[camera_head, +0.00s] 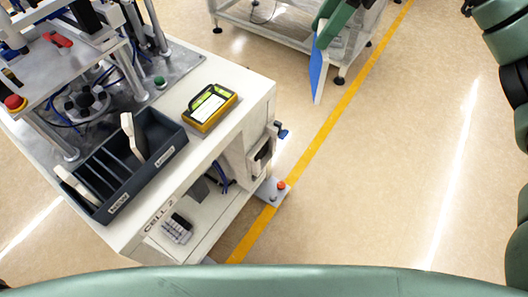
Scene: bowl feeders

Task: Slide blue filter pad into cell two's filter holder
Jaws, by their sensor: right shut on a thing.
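The blue filter pad (318,70) is at the top centre, a thin plate with a blue face and a pale edge, hanging on edge over the floor. My right gripper (321,38) is shut on its upper end; the fingers are small and partly hidden. The cell 2 bench (225,150) stands at the left, and the pad is apart from it, to its right. A dark opening with a blue knob (282,133) is on the bench's right side; I cannot tell whether this is the filter holder. My left gripper is out of view.
A dark divided bin (120,172) with pale pads stands on the bench, beside a yellow handheld device (210,107). A small plate with a red button (281,185) juts out low. A metal-framed table (285,38) stands behind the pad. Floor at the right is clear.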

